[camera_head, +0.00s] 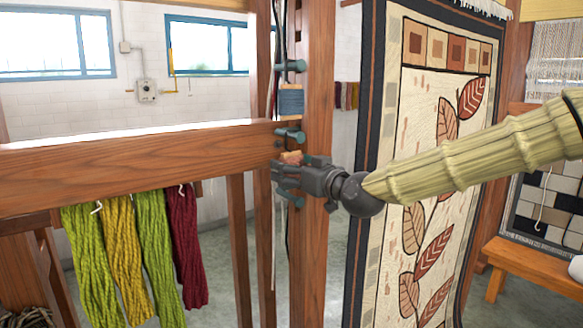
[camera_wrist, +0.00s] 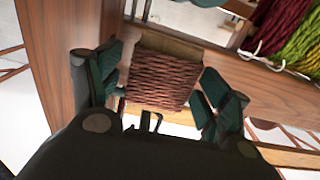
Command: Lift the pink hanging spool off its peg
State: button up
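The pink hanging spool (camera_head: 291,157), wound with pinkish-brown thread, is at the wooden post below a dark green peg (camera_head: 290,135). My gripper (camera_head: 296,166) is at the spool and partly covers it in the head view. In the wrist view the spool (camera_wrist: 160,78) lies between the two dark green fingers of my gripper (camera_wrist: 160,90). The fingers are spread on either side of it, close to its edges. I see no clear grip on it. How the spool sits on its peg is hidden.
A blue spool (camera_head: 291,101) hangs just above, under an upper peg (camera_head: 292,66). Green, yellow and dark red skeins (camera_head: 122,255) hang from the wooden beam (camera_head: 130,155) at left. A leaf-patterned rug (camera_head: 435,120) hangs close on the right. A wooden bench (camera_head: 535,265) stands at far right.

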jog(key=c, duration=0.9)
